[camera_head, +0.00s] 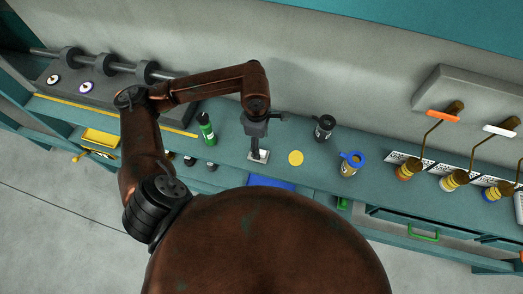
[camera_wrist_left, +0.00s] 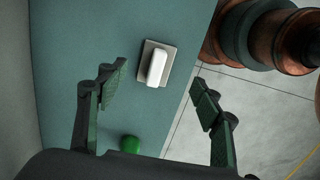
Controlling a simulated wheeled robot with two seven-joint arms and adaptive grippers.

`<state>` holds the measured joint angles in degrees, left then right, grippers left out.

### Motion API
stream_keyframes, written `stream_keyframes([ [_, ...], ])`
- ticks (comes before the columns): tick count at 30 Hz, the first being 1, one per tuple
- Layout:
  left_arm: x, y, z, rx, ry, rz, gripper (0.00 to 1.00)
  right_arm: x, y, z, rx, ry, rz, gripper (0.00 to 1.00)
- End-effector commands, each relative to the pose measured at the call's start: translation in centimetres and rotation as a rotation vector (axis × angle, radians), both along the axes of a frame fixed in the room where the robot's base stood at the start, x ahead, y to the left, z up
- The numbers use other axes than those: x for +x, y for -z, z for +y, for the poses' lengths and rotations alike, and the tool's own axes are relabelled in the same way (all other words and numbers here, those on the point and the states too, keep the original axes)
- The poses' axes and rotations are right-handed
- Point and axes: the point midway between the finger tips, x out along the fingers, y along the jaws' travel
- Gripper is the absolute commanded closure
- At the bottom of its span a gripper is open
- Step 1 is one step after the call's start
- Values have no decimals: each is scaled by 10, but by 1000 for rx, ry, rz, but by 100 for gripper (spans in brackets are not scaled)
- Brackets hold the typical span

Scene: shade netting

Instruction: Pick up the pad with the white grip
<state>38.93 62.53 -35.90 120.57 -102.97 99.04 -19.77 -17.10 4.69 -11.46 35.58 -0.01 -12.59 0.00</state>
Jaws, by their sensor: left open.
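The pad with the white grip (camera_wrist_left: 157,67) lies on the teal bench top in the left wrist view. It is a small grey-beige plate with a rounded white bar on it. In the head view the pad (camera_head: 258,156) shows just below my left gripper (camera_head: 256,146), partly covered by it. In the left wrist view my left gripper (camera_wrist_left: 158,98) is open and empty, its two dark green fingers wide apart. The pad lies beyond the fingertips, between their lines, and is not touched. My right gripper is in neither view.
A green bottle (camera_head: 207,129) stands left of the pad. A yellow disc (camera_head: 296,158), a black jar (camera_head: 324,128) and a blue-ringed jar (camera_head: 351,164) are to its right. A blue tray (camera_head: 270,182) is near the front edge. The wall runs behind the bench.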

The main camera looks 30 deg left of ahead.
Motion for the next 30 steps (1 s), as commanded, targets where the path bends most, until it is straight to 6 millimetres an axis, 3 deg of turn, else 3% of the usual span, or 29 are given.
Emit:
stream_keyframes([
  [3, 4, 5, 13, 54, 2, -2, 40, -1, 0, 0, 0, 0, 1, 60],
  [21, 0, 74, 7, 54, 6, -1, 40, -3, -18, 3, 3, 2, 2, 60],
  [30, 0, 78, 7, 53, 5, -3, 42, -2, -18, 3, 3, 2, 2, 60],
])
